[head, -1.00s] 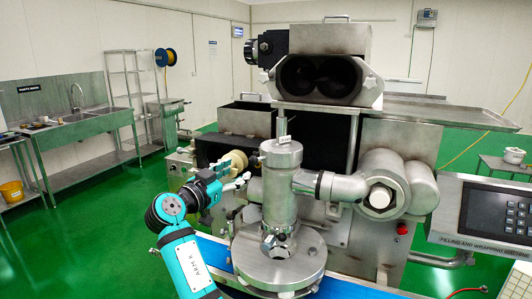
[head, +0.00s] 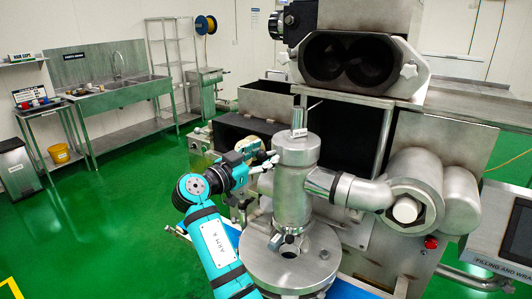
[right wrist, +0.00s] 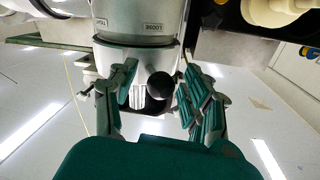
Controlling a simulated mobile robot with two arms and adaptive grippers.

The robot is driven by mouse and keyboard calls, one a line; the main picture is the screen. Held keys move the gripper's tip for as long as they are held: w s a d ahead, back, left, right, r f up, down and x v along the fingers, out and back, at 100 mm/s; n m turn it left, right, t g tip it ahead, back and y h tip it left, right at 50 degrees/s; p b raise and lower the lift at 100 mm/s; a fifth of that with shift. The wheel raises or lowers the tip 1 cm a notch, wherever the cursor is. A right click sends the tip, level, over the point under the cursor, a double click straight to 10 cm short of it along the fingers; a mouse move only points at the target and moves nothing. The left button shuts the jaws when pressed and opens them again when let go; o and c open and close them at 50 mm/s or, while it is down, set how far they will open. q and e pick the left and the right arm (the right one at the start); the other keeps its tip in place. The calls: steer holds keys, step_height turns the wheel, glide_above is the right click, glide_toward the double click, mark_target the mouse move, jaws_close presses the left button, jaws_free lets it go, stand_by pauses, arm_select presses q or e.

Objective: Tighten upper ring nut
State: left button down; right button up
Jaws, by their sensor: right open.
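A steel vertical cylinder (head: 292,190) stands on the machine's front in the head view. A wider steel collar (head: 298,150) sits at its top; I cannot tell for sure whether this is the upper ring nut. My right gripper (head: 268,165) is at the cylinder's upper left, close to the collar. In the right wrist view my right gripper (right wrist: 160,92) is open, its fingers apart on either side of a black ball knob (right wrist: 160,86). A steel band (right wrist: 140,52) lies just beyond the fingertips. I cannot tell whether they touch it. My left gripper is not in view.
A side pipe (head: 350,189) joins the cylinder to a large round housing (head: 408,198) on the right. A round steel plate (head: 290,262) lies below the cylinder. A control panel (head: 505,230) stands at the right edge. Green floor is open at the left.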

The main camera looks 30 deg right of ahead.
steer(key=shift+a, duration=0.2)
steer(key=shift+c, duration=0.4)
jaws_close()
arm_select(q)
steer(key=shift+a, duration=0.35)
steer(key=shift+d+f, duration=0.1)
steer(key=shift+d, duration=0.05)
arm_select(e)
steer(key=shift+d, duration=0.1)
